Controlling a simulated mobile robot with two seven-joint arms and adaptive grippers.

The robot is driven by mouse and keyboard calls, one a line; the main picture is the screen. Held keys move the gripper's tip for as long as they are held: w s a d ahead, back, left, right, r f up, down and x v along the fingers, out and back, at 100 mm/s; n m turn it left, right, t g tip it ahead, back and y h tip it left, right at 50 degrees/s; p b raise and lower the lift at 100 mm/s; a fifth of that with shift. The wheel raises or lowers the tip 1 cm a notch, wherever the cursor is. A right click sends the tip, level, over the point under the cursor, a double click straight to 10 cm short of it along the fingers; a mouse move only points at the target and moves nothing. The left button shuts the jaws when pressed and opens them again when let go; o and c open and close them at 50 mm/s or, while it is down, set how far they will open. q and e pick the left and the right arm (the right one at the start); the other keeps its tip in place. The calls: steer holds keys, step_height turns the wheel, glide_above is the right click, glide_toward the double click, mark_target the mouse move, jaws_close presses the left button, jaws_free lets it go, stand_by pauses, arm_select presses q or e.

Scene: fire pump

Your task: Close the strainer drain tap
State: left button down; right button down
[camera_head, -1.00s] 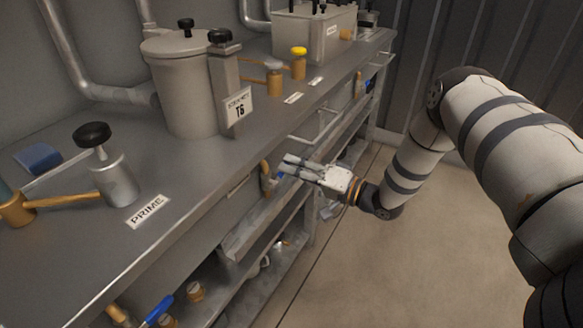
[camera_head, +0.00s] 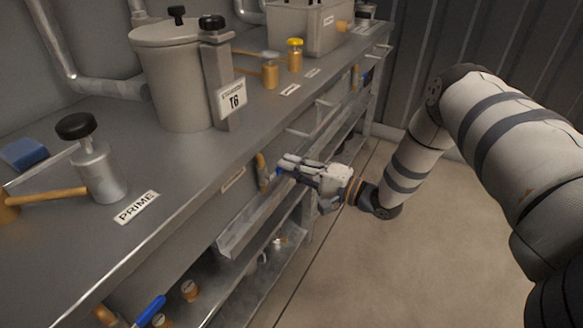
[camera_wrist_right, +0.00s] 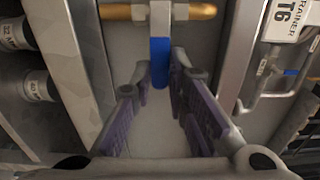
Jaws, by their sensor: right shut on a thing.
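The strainer drain tap has a blue lever (camera_wrist_right: 160,58) on a brass pipe (camera_wrist_right: 190,11) in the wrist view. In the head view its brass part (camera_head: 262,168) shows at the bench's front, below the strainer pot (camera_head: 175,85) with its T6 label (camera_head: 231,98). My right gripper (camera_head: 284,165) is at the blue lever, reaching in from the right. In the wrist view its two fingers (camera_wrist_right: 160,78) are shut on the lever's end, one on each side. The fingers partly hide the lever in the head view. My left gripper is out of view.
A steel trough (camera_head: 250,225) runs below the tap. Another blue lever (camera_head: 150,310) is at the lower left. A black-knobbed valve (camera_head: 99,170) and the PRIME label (camera_head: 136,206) are on the bench top. The floor (camera_head: 390,265) to the right is clear.

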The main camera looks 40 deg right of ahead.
steer(key=shift+s+f, duration=0.1)
steer(key=c, duration=1.6)
jaws_free()
steer(key=shift+o, duration=0.2)
steer(key=v, duration=1.2)
